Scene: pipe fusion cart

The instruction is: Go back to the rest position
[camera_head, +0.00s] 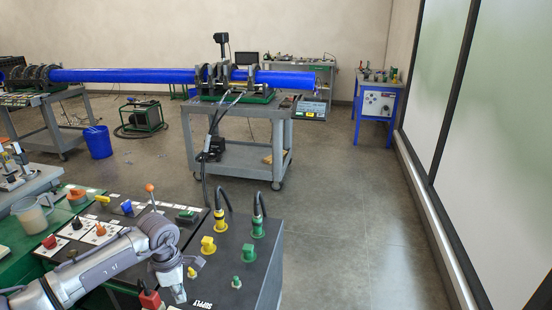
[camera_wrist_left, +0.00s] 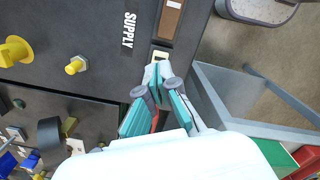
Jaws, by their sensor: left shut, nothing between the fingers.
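My left arm comes in from the lower left of the head view. Its gripper (camera_head: 180,294) points down over the dark control panel (camera_head: 232,262), near the SUPPLY label. In the left wrist view the gripper (camera_wrist_left: 157,72) is shut, its fingers together with nothing between them. The fingertips appear close to the panel edge by the SUPPLY label (camera_wrist_left: 129,30); I cannot tell if they touch it. My right gripper is in neither view.
Yellow (camera_head: 208,244) and green (camera_head: 249,252) connectors stand up from the panel. A red knob (camera_head: 150,299) is close beside the gripper. A grey cart (camera_head: 238,151) carries the long blue pipe (camera_head: 130,76) behind. The floor at the right is clear.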

